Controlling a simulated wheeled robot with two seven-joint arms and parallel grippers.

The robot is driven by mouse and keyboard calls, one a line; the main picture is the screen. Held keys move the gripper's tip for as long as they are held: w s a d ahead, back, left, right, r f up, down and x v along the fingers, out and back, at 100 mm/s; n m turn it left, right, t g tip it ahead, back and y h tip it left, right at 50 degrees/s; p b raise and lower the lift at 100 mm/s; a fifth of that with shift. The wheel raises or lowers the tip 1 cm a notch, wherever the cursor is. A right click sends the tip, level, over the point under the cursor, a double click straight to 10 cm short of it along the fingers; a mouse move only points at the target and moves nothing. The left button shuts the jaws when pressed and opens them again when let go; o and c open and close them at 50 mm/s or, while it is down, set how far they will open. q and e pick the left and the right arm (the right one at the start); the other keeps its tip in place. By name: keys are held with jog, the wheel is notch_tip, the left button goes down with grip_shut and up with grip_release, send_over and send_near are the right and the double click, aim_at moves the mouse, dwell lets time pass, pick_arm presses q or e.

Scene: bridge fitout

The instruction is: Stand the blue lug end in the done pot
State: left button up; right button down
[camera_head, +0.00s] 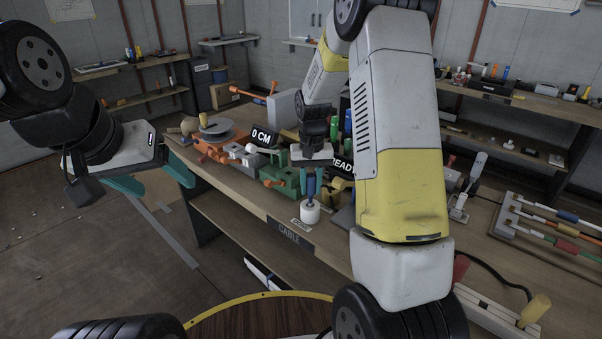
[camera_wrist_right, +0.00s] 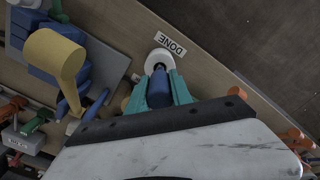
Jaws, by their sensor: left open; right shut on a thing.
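The blue lug end (camera_head: 311,186) is upright between the teal fingers of my right gripper (camera_head: 310,182), which is shut on it. It also shows in the right wrist view (camera_wrist_right: 158,92), its narrow tip pointing at the pot. The white done pot (camera_head: 310,213) stands on the bench directly below; it also shows in the right wrist view (camera_wrist_right: 158,56). The tip meets the pot's top, but I cannot tell how far it is inside. My left gripper (camera_head: 152,180) is open and empty, left of the bench, far from the pot.
A "DONE" label (camera_wrist_right: 170,43) lies beside the pot near the bench's front edge. A green vise-like tool (camera_head: 283,178) stands left of the pot. A yellow-handled tool on blue blocks (camera_wrist_right: 55,55) is nearby. A cable rack (camera_head: 550,222) is at right.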

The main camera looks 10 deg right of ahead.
aim_at(311, 174)
jog(key=shift+f, duration=1.25)
jog(key=c, duration=1.1)
grip_release()
jog(key=shift+o, duration=0.2)
notch_tip(311, 174, up, 7)
jog(key=shift+f, duration=0.1)
jog(key=shift+r, duration=0.5)
